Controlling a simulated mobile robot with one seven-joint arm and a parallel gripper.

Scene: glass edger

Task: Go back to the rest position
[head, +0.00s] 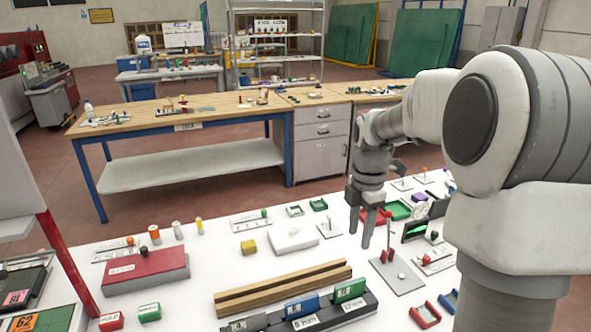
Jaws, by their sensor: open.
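My arm reaches in from the right of the head view and bends down at the wrist. My gripper (373,232) points down over the white table (215,275), with its fingers apart. I see nothing between the fingers. The fingertips appear just above or beside a grey plate with red-and-black levers (398,276); the exact height above the table cannot be told. My arm hides part of the table's right side.
A wooden workbench (225,104) stands behind, with floor between.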

